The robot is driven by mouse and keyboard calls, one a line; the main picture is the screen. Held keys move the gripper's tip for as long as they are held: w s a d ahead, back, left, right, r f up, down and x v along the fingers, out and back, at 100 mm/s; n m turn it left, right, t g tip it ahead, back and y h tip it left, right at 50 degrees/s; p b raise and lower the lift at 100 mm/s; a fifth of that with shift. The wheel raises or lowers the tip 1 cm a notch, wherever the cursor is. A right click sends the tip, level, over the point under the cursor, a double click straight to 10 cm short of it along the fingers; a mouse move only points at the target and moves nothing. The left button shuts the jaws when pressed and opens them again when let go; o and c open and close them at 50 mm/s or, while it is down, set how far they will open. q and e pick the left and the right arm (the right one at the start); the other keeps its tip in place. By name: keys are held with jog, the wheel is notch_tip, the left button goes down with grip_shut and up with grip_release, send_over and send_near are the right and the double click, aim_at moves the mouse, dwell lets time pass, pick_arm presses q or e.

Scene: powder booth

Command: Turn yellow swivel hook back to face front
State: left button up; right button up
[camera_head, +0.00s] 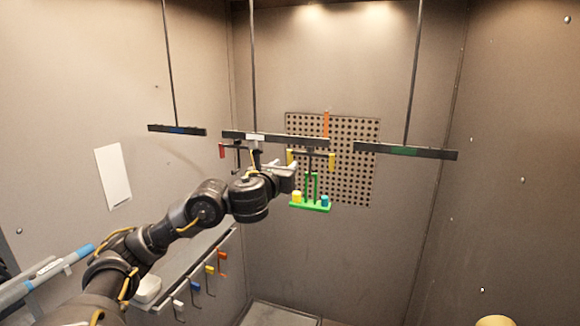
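A dark swivel hook with yellow end pieces (332,162) hangs below the right part of the middle hanging bar (240,136). Its crossbar runs roughly left to right in the picture. Another hook with a red end piece (222,150) hangs to its left, partly hidden by my arm. My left gripper (292,177) is just below and left of the yellow hook, in front of the hanging hooks. Whether it touches the yellow hook, and whether its fingers are open or shut, I cannot tell. My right gripper is out of view.
A left bar (190,131) and a right bar (425,153) hang on rods. A perforated panel (355,185) is behind. A rail with coloured hooks (210,269) is lower left.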

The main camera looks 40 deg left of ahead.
aim_at(289, 162)
pick_arm(q)
jog(key=b+x, duration=0.1)
jog(key=x, duration=0.1)
jog(key=b+x, duration=0.1)
jog(key=x, duration=0.1)
jog(key=shift+f, duration=0.25)
jog(key=shift+w+a+r+b, duration=0.15)
jog(key=shift+w+a+b, duration=0.05)
jog(key=shift+w+b, duration=0.35)
jog(key=c, duration=0.6)
